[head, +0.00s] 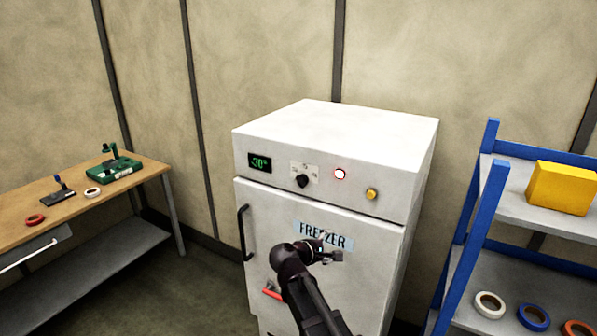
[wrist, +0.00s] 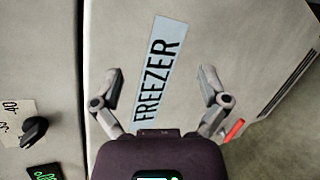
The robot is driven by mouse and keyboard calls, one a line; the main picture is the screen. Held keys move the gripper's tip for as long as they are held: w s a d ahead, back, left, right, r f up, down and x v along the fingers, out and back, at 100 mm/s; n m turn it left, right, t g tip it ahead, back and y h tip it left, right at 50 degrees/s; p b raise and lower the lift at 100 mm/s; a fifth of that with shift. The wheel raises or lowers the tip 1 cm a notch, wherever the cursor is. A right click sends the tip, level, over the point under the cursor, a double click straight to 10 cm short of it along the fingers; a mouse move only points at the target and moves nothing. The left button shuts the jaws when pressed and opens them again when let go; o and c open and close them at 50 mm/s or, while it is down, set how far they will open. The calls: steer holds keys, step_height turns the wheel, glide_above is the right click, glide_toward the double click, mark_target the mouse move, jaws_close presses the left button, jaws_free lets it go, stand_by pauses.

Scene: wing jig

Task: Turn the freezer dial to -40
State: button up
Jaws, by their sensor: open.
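The white freezer (head: 335,118) stands against the wall in the head view, its door closed. Its black dial (head: 302,181) sits on a small scale plate on the upper front panel, right of the green display (head: 259,162), which reads about -30°. In the wrist view the dial (wrist: 33,131) is at the left edge, with a 40 mark on the plate near it. My gripper (head: 325,244) is in front of the door by the FREEZER label, below the dial and apart from it. In the wrist view my gripper (wrist: 160,84) has its fingers spread, with nothing between them.
A lit red-rimmed button (head: 340,174) and a yellow knob (head: 371,194) sit right of the dial. A black door handle (head: 243,232) is at left. A blue rack (head: 466,240) stands close at right; a wooden workbench (head: 60,205) is at left.

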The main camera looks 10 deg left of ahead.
mark_target(298, 183)
steer(key=s+a+r+n+t+y+p, duration=0.1)
steer(key=a+r+n+t+y+p, duration=0.1)
steer(key=a+r+n+t+p, duration=0.2)
steer(key=a+r+n+t, duration=0.1)
steer(key=a+r+n, duration=0.2)
steer(key=a+r, duration=0.5)
steer(key=shift+s+a+r+t+p, duration=0.2)
steer(key=shift+a+r+t+p, duration=0.2)
steer(key=shift+a, duration=1.7)
steer(key=shift+w+d, duration=0.1)
steer(key=shift+w, duration=0.1)
steer(key=x, duration=1.3)
steer(key=shift+w+f, duration=0.15)
steer(key=shift+w, duration=0.1)
steer(key=c, duration=1.2)
